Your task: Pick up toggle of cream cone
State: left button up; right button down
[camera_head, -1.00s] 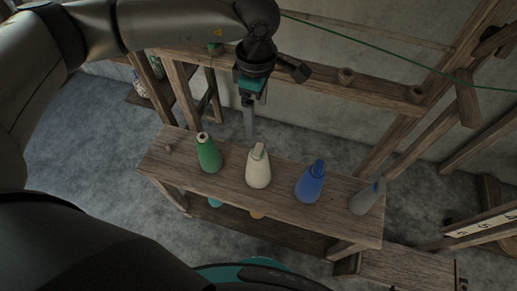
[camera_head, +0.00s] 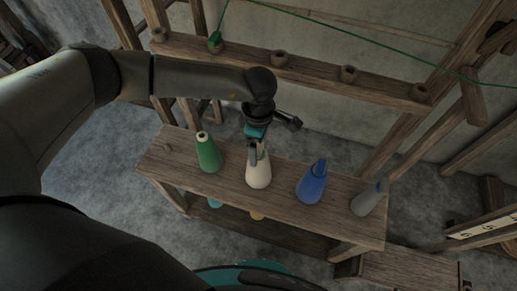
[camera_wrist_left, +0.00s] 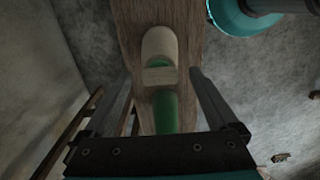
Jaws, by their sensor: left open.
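The cream cone (camera_head: 259,176) stands upright on the wooden bench between the green cone and the blue cone. Its pale toggle sits at the top and is mostly hidden by my gripper in the head view. My left gripper (camera_head: 257,152) points down right at the cone's top. In the left wrist view the cream cone (camera_wrist_left: 160,42) and its blocky toggle (camera_wrist_left: 159,76) lie between the two spread fingers of my left gripper (camera_wrist_left: 161,73), with a gap on each side. The gripper is open and empty. My right gripper is out of view.
The green cone (camera_head: 208,154) stands to the left on the bench (camera_head: 285,197). The blue cone (camera_head: 311,184) and grey cone (camera_head: 367,200) stand to the right. A wooden rail with pegs (camera_head: 310,68) and a green thread (camera_head: 350,24) are behind.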

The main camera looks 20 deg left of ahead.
pick_arm(q)
jog(key=shift+f, duration=0.1)
jog(key=shift+c, duration=0.2)
jog(key=c, duration=1.4)
